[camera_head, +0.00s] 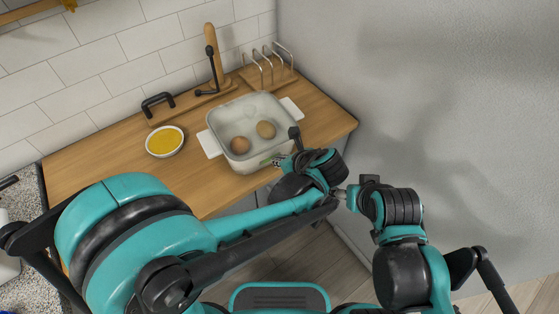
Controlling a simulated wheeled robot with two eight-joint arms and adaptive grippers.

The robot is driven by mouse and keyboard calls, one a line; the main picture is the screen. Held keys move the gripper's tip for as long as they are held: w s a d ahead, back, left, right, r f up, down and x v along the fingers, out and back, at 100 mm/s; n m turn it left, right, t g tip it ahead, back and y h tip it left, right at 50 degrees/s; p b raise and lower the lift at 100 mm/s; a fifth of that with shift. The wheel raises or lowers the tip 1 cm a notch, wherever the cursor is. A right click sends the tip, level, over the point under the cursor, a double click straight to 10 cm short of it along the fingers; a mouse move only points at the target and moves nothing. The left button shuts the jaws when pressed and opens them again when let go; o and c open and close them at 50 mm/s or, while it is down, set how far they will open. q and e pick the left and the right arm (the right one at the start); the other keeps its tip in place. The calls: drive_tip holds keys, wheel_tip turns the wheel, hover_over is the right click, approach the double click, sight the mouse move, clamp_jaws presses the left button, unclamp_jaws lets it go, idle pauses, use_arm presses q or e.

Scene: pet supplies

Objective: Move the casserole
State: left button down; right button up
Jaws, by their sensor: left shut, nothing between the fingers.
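The casserole (244,164) is a pale grey, roughly square dish with white side handles. It stands upright on the wooden counter, with two brown eggs (240,145) inside. My left gripper (279,161) is at its front right corner, low beside the wall. Its fingers look shut and hold nothing. Whether they touch the dish I cannot tell. My left wrist hides part of the counter in front of that corner. My right arm (400,207) is folded at the right, below the counter's front edge. Its gripper end is small and partly hidden behind my left arm.
A white bowl of yellow liquid (165,141) stands left of the casserole. A grey wall (420,100) bounds the right. The counter's left part (90,160) is clear.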

use_arm(q)
drive_tip(key=w+a, duration=0.4)
drive_tip(key=w, duration=0.1)
drive_tip(key=w+a, duration=0.2)
drive_tip(key=w, duration=0.1)
drive_tip(key=shift+s+d, duration=0.1)
use_arm(e)
drive_tip(key=shift+f, duration=0.1)
